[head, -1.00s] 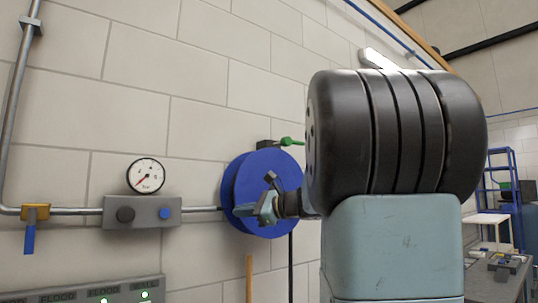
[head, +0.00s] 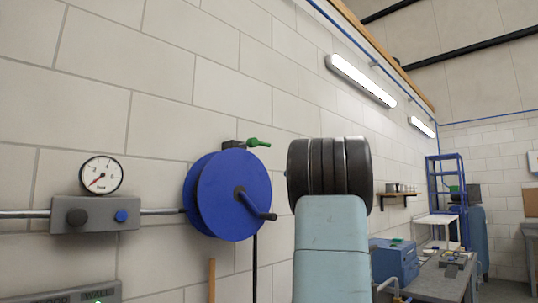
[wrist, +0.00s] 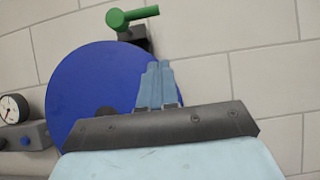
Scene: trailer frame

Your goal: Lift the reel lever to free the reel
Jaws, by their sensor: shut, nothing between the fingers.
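The blue reel (head: 215,190) is a round disc on the wall with a dark crank handle (head: 255,208) at its front. Above it, a green lever (head: 258,142) sticks out to the right from a dark block (head: 233,144). In the wrist view, the lever (wrist: 143,13) is at the top, above and slightly left of my fingertips and apart from them. My gripper (wrist: 159,66) is shut and empty, its fingers overlapping the right part of the reel (wrist: 80,85) in the picture. In the head view, my own arm hides the gripper.
A pressure gauge (head: 102,175) and a grey valve box (head: 95,213) are on the wall left of the reel. A wooden pole (head: 212,280) stands below it. A bench (head: 440,278), a blue cabinet (head: 394,262) and a blue shelf frame (head: 447,185) are at the right.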

